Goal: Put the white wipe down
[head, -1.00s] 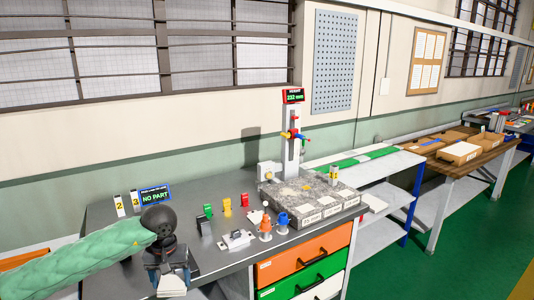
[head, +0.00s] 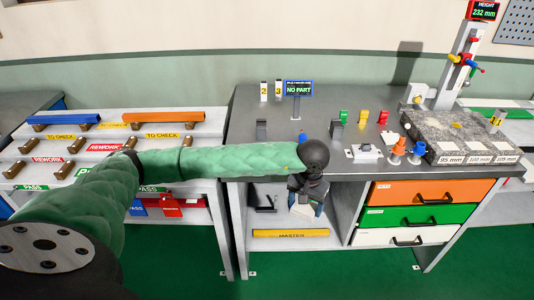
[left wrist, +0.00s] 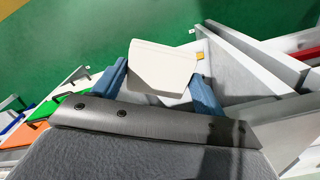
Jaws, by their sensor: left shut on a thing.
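The white wipe (left wrist: 160,68) is held between the two blue fingers of my left gripper (left wrist: 163,84) in the left wrist view. In the head view my left gripper (head: 304,199) hangs at the front edge of the grey bench, with a small pale part of the wipe (head: 302,212) below it. It appears in front of the open bay over the lower shelf; the exact distance is unclear. The wipe does not visibly rest on anything. My right gripper is out of view.
The grey bench top (head: 262,150) carries small coloured parts, a NO PART display (head: 298,88) and a granite plate (head: 455,135) with a height gauge. Drawers (head: 425,192) are right of the bay. A yellow MASTER bar (head: 291,233) lies on the lower shelf. A sloped rack (head: 110,120) stands left.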

